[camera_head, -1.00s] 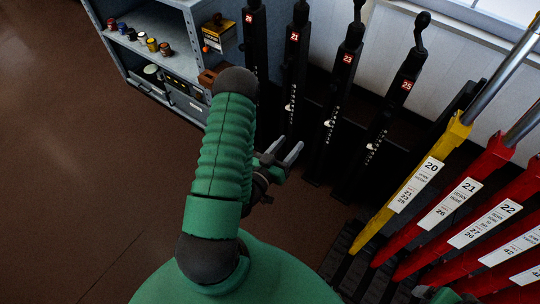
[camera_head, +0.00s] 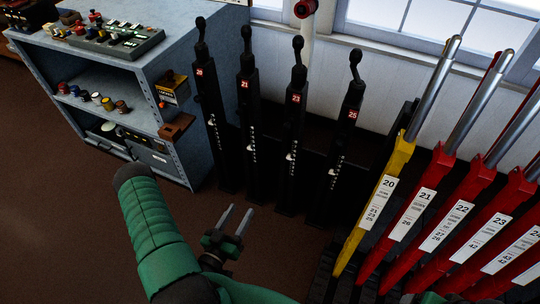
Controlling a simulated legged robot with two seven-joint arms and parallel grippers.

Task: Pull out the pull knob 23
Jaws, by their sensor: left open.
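The pull knob post 23 (camera_head: 294,130) is a tall black upright with a red "23" plate near its top and a curved black handle (camera_head: 298,46) above. It stands third from the left in a row of black posts. A small white knob (camera_head: 291,156) shows partway down its front. My left gripper (camera_head: 237,214) is open and empty, low in front of the posts, with its two grey fingers pointing up and away. It is apart from post 23, to its lower left. My right gripper cannot be made out.
Black posts 20 (camera_head: 212,110), 21 (camera_head: 249,115) and 25 (camera_head: 341,150) flank post 23. Yellow lever 20 (camera_head: 374,223) and several red levers (camera_head: 411,226) stand at the right. A grey shelf cabinet (camera_head: 185,65) stands at the left. Brown floor is open at the lower left.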

